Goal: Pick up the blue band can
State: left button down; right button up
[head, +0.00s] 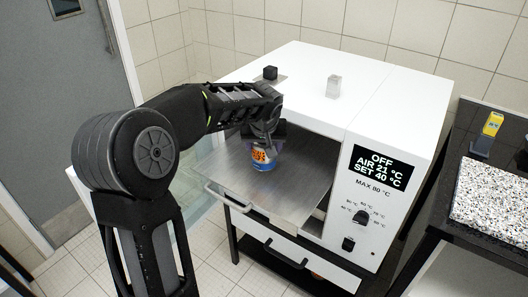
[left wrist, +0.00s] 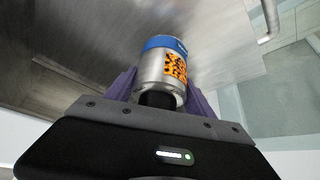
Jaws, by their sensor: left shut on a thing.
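The blue band can (head: 264,160) is a small metal can with a blue band and an orange label with dark marks. It also shows in the left wrist view (left wrist: 165,66), upside down, between the purple finger pads. My left gripper (head: 263,143) comes down over it from above and is shut on it. The can is at the metal shelf (head: 225,172) in the white oven's open front. I cannot tell whether its base touches the shelf. My right gripper is not in view.
The white oven (head: 310,70) has a display reading OFF, AIR 21 °C, SET 40 °C. A black block (head: 270,72) and a grey block (head: 333,86) stand on its top. A shelf handle (head: 228,198) sticks out in front. A dark bench with a speckled slab (head: 492,196) stands at right.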

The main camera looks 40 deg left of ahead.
pick_arm(q)
notch_tip(320, 180, up, 25)
jog(key=p, duration=0.3)
jog(key=shift+r, duration=0.2)
jog(key=shift+f, duration=0.1)
